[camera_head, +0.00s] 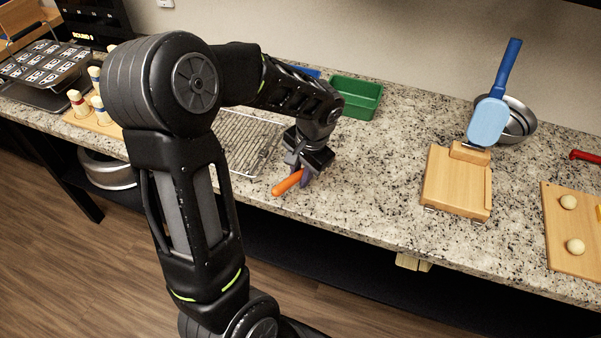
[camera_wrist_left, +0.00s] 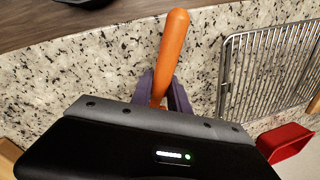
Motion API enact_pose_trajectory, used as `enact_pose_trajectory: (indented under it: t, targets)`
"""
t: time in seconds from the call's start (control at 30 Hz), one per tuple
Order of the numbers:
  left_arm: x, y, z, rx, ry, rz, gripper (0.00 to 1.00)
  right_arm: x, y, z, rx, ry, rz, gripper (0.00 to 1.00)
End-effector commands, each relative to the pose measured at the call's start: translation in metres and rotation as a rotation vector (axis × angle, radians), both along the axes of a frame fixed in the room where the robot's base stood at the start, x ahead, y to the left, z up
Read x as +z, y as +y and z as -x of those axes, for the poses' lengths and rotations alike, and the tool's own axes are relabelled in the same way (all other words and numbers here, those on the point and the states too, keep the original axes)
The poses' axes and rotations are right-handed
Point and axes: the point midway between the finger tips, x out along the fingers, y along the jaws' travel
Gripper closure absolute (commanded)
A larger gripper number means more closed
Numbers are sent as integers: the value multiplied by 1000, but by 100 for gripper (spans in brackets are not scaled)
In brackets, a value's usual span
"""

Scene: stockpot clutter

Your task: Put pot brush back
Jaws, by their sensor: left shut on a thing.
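My left gripper (camera_head: 303,176) is shut on the orange handle (camera_head: 287,183) of what is probably the pot brush, low over the front part of the speckled counter. In the left wrist view the orange handle (camera_wrist_left: 173,50) sticks out between the purple fingers (camera_wrist_left: 164,92) and points away from the wrist. The rest of the held thing, including any bristles, is hidden behind the gripper. I cannot tell whether the handle touches the counter. My right gripper is not in view.
A wire rack (camera_head: 245,140) lies left of the gripper, and a green bin (camera_head: 356,97) stands behind. The left wrist view shows a red bin (camera_wrist_left: 287,139). A wooden block (camera_head: 457,183), a blue-handled tool (camera_head: 489,121) and a metal bowl (camera_head: 524,119) stand right. The counter between is clear.

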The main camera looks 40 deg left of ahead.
Motion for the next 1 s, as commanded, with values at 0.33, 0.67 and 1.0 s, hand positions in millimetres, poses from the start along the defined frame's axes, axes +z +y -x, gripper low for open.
enact_pose_trajectory:
  t: [0.33,0.67,1.0]
  targets:
    - [-1,0,0,0,0,0,57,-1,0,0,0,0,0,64]
    - [4,0,0,-1,1,1,57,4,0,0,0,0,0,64]
    - [52,-11,-1,-1,-6,0,57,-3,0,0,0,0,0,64]
